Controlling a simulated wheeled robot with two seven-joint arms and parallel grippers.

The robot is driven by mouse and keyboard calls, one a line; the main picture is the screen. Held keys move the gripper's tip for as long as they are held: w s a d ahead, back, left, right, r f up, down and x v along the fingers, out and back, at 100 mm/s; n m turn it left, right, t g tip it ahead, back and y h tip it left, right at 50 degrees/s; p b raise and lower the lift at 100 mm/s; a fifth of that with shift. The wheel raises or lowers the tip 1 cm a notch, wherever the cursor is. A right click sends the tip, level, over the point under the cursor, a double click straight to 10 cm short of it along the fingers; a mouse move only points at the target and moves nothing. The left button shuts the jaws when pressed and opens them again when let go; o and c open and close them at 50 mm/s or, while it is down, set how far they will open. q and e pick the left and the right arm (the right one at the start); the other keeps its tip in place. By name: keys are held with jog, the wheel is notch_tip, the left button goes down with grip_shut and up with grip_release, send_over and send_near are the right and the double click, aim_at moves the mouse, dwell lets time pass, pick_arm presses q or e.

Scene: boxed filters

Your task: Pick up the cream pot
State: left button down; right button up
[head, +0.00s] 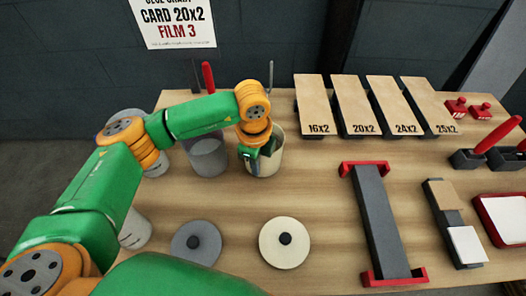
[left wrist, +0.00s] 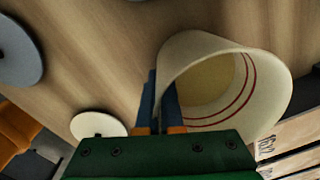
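The cream pot (head: 272,163) stands upright near the back middle of the table, right of a grey pot. In the left wrist view the cream pot (left wrist: 270,95) shows its open mouth, with red rings inside. My left gripper (head: 256,152) is at its left rim. In the left wrist view the left gripper (left wrist: 160,90) has one dark finger outside the wall and one inside, close together with the wall between them. It looks shut on the wall. Whether the base touches the table is hidden. My right gripper is not in view.
The grey pot (head: 208,157) is close left of the cream pot. A grey lid (head: 190,250) and a cream lid (head: 275,255) lie in front. Several labelled boards (head: 316,100) are at the right, behind a dark rail with red ends (head: 380,225).

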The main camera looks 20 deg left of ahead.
pick_arm(q)
jog(key=shift+r, duration=0.1)
dwell(0.7)
jog(key=shift+r, duration=0.5)
notch_tip(320, 180, up, 2)
jog(key=shift+d+r+b, duration=0.1)
jog(key=shift+b, duration=0.25)
jog(key=s+d+r+p, duration=0.6)
jog(key=s+r+p, duration=0.3)
jog(key=s+p, duration=0.3)
jog(key=shift+d+r+p, duration=0.25)
jog(key=shift+d+p, duration=0.15)
jog(key=shift+p, duration=0.65)
